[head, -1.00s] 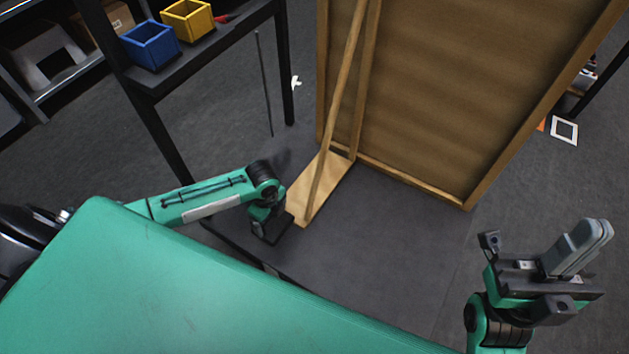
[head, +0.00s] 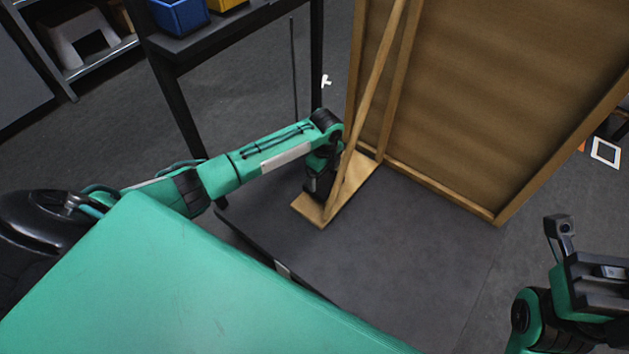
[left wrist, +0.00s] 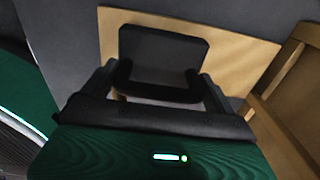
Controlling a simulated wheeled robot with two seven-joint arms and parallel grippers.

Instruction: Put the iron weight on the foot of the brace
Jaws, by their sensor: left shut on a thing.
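The iron weight (left wrist: 163,55) is a dark block in the left wrist view, between the fingers of my left gripper (left wrist: 160,85). The brace's foot is a flat pale wooden board (left wrist: 232,58) behind and below the weight in that view. In the head view, my left gripper (head: 319,188) is over the near left part of the foot (head: 357,192), left of the slanting strut (head: 366,105). My arm and hand hide the weight there. I cannot tell whether the weight touches the board. My right gripper (head: 600,275) is at the right edge, its fingers out of frame.
A large brown wooden-framed panel (head: 500,95) stands behind the foot, joined to the brace. A dark shelf with a blue bin (head: 180,14) is at upper left. The dark platform (head: 410,245) right of the foot is clear.

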